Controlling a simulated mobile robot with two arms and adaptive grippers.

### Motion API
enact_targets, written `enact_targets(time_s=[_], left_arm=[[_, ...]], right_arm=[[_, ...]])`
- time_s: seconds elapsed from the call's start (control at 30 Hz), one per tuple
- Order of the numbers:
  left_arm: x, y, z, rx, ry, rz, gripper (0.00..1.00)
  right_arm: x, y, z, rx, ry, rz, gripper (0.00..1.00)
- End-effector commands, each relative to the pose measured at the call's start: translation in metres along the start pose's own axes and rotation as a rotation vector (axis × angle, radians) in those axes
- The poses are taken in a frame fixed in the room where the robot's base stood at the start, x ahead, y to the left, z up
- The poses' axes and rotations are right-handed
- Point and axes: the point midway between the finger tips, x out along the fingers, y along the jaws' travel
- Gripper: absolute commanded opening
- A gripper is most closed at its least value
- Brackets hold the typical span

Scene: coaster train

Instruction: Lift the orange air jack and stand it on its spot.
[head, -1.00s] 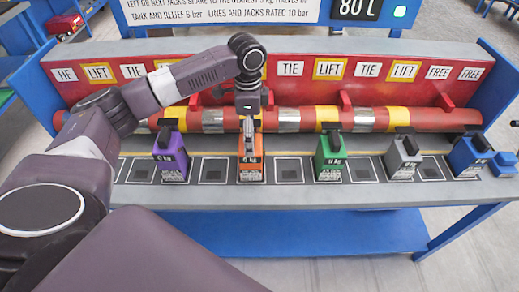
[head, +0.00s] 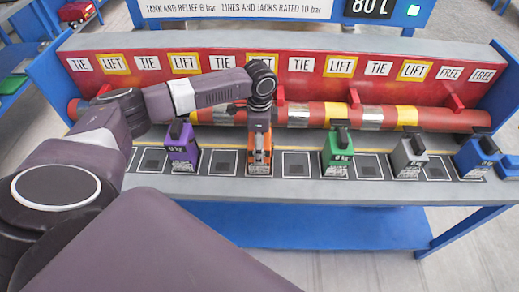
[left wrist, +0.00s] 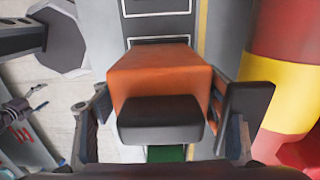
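The orange air jack (head: 259,156) stands upright on the grey shelf of the bench, between the purple jack and the green jack. My left gripper (head: 259,130) is directly above it, pointing down, with its fingers around the jack's upper part. In the left wrist view the jack's orange body (left wrist: 160,75) and black top (left wrist: 160,120) lie between the two fingers (left wrist: 165,130). Gaps show between the black top and the fingers, so the gripper looks open. The lower finger contact is hidden. My right gripper is not in view.
A purple jack (head: 182,149), green jack (head: 338,155), grey jack (head: 409,157) and blue jack (head: 475,157) stand in the same row. Empty dark square spots (head: 299,164) lie between them. A red, yellow and silver pipe (head: 330,115) runs behind, under TIE, LIFT and FREE signs.

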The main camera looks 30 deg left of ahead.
Motion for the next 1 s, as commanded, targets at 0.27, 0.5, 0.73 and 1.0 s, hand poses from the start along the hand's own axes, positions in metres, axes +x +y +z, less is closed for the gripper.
enact_targets(time_s=[0.27, 0.5, 0.73, 1.0], left_arm=[[0.0, 0.0, 0.0, 0.0, 0.0, 0.0, 0.36], [0.0, 0.0, 0.0, 0.0, 0.0, 0.0, 0.1], [-0.003, -0.002, -0.001, 0.0, 0.005, -0.004, 0.07], [-0.024, -0.003, -0.002, 0.0, 0.007, -0.007, 0.07]], right_arm=[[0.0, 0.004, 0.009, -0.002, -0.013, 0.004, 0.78], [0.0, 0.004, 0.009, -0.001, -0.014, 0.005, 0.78], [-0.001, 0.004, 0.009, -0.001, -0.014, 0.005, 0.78], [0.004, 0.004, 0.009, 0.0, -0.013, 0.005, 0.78]])
